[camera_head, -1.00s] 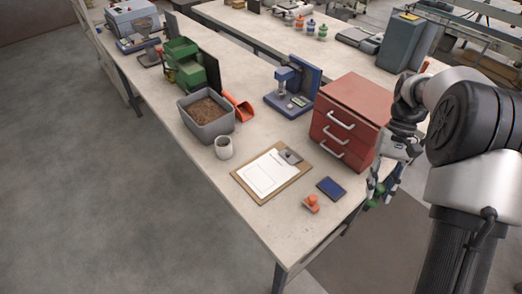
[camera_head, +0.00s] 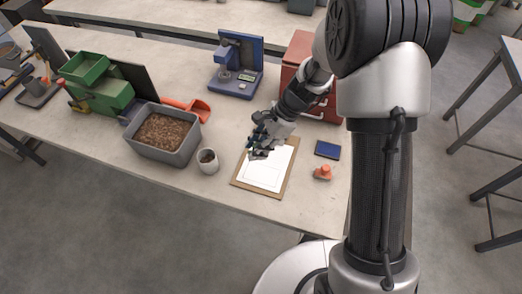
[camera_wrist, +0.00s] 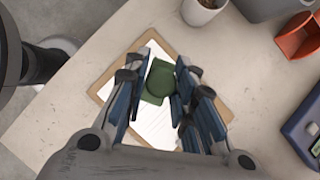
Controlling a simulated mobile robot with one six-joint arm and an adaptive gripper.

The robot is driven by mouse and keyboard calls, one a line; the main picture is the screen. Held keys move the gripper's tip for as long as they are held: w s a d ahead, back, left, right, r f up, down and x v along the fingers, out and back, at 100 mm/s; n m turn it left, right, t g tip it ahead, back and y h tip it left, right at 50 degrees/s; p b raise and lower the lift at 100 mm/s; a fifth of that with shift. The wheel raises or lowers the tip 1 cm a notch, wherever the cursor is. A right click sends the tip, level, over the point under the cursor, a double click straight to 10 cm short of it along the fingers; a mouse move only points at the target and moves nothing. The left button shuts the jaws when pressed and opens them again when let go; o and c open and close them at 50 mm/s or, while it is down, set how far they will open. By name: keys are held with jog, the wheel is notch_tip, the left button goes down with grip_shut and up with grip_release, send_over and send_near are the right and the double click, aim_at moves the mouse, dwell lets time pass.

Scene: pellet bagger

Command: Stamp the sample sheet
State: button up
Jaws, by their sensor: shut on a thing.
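The white sample sheet (camera_head: 262,176) lies on a brown clipboard (camera_head: 288,173) near the table's front edge. The sheet also shows in the wrist view (camera_wrist: 154,127), beneath my fingers. My gripper (camera_head: 262,146) is over the far part of the clipboard and hides its clip. In the wrist view my gripper is shut on a green stamp (camera_wrist: 158,84), with a round top over a flat rectangular part. Its underside is hidden, and I cannot tell whether it touches the sheet. A blue ink pad (camera_head: 327,149) and an orange stamp (camera_head: 323,172) sit right of the clipboard.
A white cup (camera_head: 208,162) stands close left of the clipboard, beside a grey bin of pellets (camera_head: 190,149). An orange scoop (camera_head: 198,106) and a blue device (camera_head: 238,85) are farther back. Red drawers (camera_head: 296,62) stand behind my arm.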

aim_at(262, 174)
jog(key=m, duration=0.1)
jog(key=s+d+f+m+t, duration=0.1)
jog(key=m, duration=0.1)
jog(key=f+m+t, duration=0.1)
jog(key=shift+s+d, duration=0.15)
jog(key=shift+s, duration=0.1)
notch_tip(262, 174, down, 6)
jog(key=b, duration=0.5)
jog(key=shift+r, duration=0.1)
jog(key=shift+c, duration=0.5)
jog(key=shift+f+b, duration=0.45)
jog(key=shift+f, duration=0.05)
dwell(1.1)
jog(key=shift+r, duration=0.15)
notch_tip(262, 174, up, 7)
jog(key=p, duration=0.6)
dwell(0.8)
